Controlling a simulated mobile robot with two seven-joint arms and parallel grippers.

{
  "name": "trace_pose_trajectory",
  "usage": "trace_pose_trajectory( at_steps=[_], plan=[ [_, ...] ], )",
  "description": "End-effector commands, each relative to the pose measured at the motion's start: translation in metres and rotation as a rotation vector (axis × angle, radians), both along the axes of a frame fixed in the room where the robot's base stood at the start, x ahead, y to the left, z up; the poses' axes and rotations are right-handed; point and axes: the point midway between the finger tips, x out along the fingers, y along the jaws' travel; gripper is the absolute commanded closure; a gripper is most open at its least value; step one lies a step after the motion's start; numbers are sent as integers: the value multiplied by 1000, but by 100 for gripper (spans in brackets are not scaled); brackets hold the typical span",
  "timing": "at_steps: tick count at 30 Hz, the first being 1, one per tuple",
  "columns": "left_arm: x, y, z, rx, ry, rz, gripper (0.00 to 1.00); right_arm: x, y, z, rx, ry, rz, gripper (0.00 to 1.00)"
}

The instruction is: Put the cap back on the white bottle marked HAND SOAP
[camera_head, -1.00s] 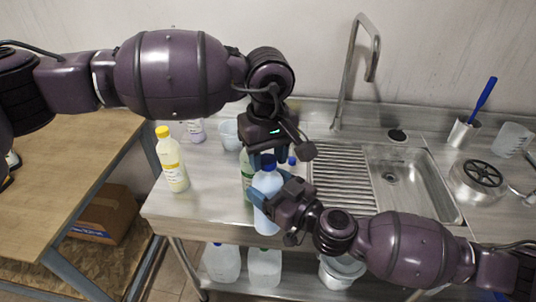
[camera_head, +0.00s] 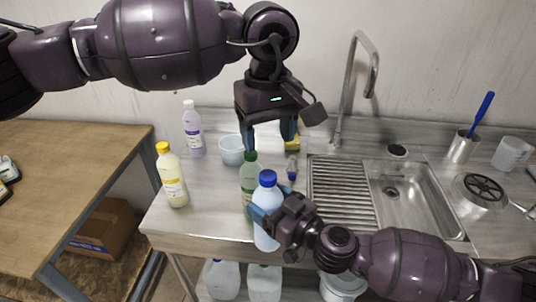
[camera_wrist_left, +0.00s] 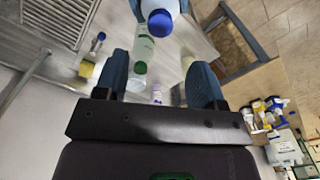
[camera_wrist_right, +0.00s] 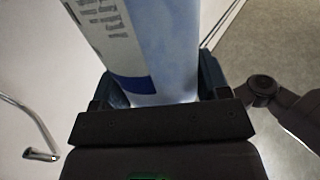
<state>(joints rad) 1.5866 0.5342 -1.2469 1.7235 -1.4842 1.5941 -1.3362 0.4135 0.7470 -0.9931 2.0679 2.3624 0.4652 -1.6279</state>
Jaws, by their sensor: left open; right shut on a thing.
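A white bottle (camera_head: 265,228) with a blue cap (camera_head: 268,178) on its neck stands upright at the counter's front edge. My right gripper (camera_head: 262,216) is shut around its body. In the right wrist view the bottle (camera_wrist_right: 160,50) fills the jaws; its label print is too cut off to read as HAND SOAP. My left gripper (camera_head: 269,142) is open and empty, above and behind the cap, fingers down. In the left wrist view the blue cap (camera_wrist_left: 160,23) lies beyond the fingertips, apart from them. Whether the cap is fully seated cannot be told.
A green-capped bottle (camera_head: 249,178) stands close behind the white bottle. A yellow bottle (camera_head: 172,178), a lilac bottle (camera_head: 193,130), a pale bowl (camera_head: 231,150) and a small blue-topped item (camera_head: 292,168) are near. The sink (camera_head: 405,195) lies right.

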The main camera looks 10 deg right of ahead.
Motion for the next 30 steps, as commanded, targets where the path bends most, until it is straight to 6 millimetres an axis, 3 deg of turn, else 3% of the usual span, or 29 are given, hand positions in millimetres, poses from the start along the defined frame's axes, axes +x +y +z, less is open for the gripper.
trace_pose_trajectory(
  at_steps=[3, 9, 30],
  plan=[
    [0, 0, 17, -1, -1, 1, 37, 0, 0, 1, 1, -3, 0, 100],
    [0, 0, 30, 0, 0, 0, 37, 0, 0, 1, 1, -3, 0, 100],
    [-1, 0, 30, -3, 5, 1, 37, 0, 0, 1, 1, -3, 1, 100]
  ],
)
